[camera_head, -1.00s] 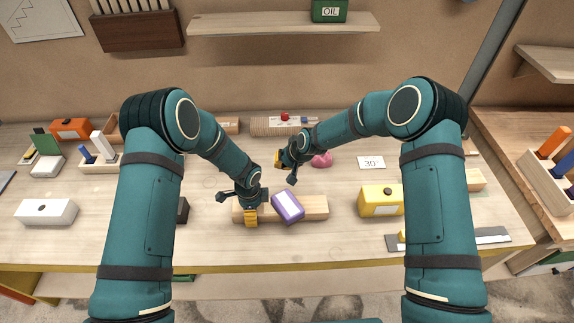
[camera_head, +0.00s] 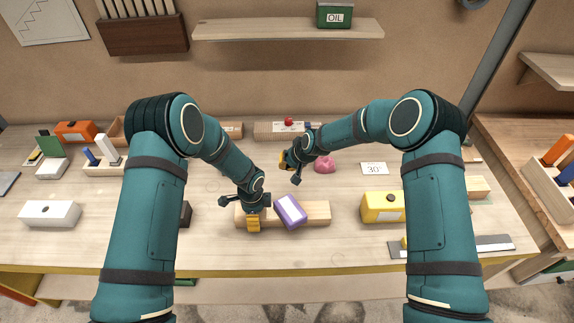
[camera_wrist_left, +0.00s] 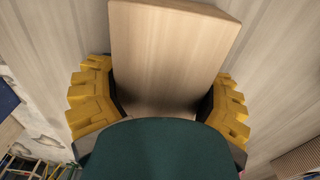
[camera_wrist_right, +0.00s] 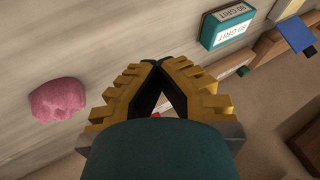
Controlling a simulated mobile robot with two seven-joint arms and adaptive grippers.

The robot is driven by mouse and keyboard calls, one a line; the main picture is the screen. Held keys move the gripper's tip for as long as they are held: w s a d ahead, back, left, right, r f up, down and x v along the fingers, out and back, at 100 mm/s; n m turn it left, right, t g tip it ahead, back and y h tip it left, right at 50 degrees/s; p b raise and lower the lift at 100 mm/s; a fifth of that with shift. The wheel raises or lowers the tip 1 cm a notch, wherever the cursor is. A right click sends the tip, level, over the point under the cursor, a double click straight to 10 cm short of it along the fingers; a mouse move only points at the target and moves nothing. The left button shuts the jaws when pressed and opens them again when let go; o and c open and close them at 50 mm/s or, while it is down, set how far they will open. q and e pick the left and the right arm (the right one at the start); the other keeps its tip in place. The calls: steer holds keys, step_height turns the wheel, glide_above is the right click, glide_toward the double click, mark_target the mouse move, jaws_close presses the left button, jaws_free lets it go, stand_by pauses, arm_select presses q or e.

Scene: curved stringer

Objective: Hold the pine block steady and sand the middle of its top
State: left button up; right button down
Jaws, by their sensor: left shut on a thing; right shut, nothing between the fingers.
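The pine block (camera_head: 319,212) lies near the front middle of the bench. My left gripper (camera_head: 253,221) is shut on its left part; in the left wrist view the yellow fingers (camera_wrist_left: 160,105) stand on either side of the block (camera_wrist_left: 170,45). A purple and white block (camera_head: 290,211) lies tilted across the pine block, right of my left gripper, and seems to rest on its top. My right gripper (camera_head: 285,160) is shut and empty, behind the pine block; in the right wrist view its fingertips (camera_wrist_right: 160,62) meet.
A pink lump (camera_head: 325,164) lies beside my right gripper. A green grit-labelled box (camera_wrist_right: 228,25) shows in the right wrist view. A yellow box (camera_head: 382,207) stands right of the pine block, a "30" card (camera_head: 374,168) behind it. A white box (camera_head: 50,213) is far left.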

arm_select(q)
steer(key=shift+s+a+f, duration=0.1)
steer(key=shift+f, duration=0.05)
arm_select(e)
steer(key=shift+a, duration=0.1)
steer(key=shift+w+a+f, duration=0.1)
steer(key=shift+w+a, duration=0.9)
steer(key=shift+a, duration=0.2)
step_height(320, 180, up, 6)
arm_select(q)
steer(key=o, duration=1.1)
steer(key=shift+c, duration=0.2)
